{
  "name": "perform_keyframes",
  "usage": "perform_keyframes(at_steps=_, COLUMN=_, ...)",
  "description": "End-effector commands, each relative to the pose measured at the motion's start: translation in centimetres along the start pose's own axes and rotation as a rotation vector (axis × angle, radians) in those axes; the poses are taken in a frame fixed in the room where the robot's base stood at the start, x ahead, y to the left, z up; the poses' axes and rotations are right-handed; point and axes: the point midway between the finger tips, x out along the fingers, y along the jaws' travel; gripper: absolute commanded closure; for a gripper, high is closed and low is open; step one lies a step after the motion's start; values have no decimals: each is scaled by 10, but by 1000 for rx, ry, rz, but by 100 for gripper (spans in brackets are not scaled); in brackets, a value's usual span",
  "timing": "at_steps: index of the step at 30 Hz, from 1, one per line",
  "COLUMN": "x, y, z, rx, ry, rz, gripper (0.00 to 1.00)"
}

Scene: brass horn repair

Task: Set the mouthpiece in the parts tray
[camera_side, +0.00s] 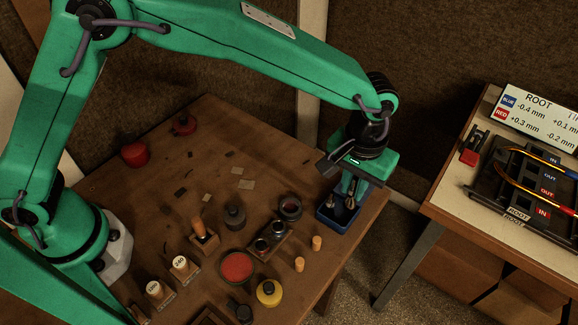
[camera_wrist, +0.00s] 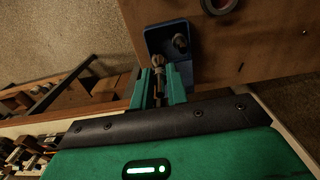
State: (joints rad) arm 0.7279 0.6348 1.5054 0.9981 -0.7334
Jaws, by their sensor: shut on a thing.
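My gripper (camera_side: 353,185) is over the blue parts tray (camera_side: 326,222) at the right corner of the wooden table. In the wrist view my gripper (camera_wrist: 159,90) is shut on the mouthpiece (camera_wrist: 157,64), a small grey-brown metal piece. It sticks out past the fingertips, over the near left edge of the blue tray (camera_wrist: 158,37). Whether it touches the tray floor I cannot tell. A second dark metal piece (camera_wrist: 181,42) stands in the tray; the fingers partly hide the tray in the side view.
Left of the tray are a dark round cup (camera_side: 290,207), a dark block with two holes (camera_side: 269,242) and cork-coloured pegs (camera_side: 317,242). A separate bench (camera_side: 447,197) with a sign and rack is at right.

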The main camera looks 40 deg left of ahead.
Motion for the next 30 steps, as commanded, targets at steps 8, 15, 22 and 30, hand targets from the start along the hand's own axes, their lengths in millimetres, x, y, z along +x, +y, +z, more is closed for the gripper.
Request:
perform_keyframes(at_steps=8, x=28, y=0, z=1, rx=0, ry=-3, rz=-3, gripper=100)
perform_keyframes(at_steps=15, x=39, y=0, z=1, rx=0, ry=-1, rz=-1, gripper=100)
perform_keyframes(at_steps=22, x=39, y=0, z=1, rx=0, ry=-1, rz=-1, gripper=100)
perform_keyframes(at_steps=30, x=42, y=0, z=1, rx=0, ry=-1, rz=-1, gripper=63)
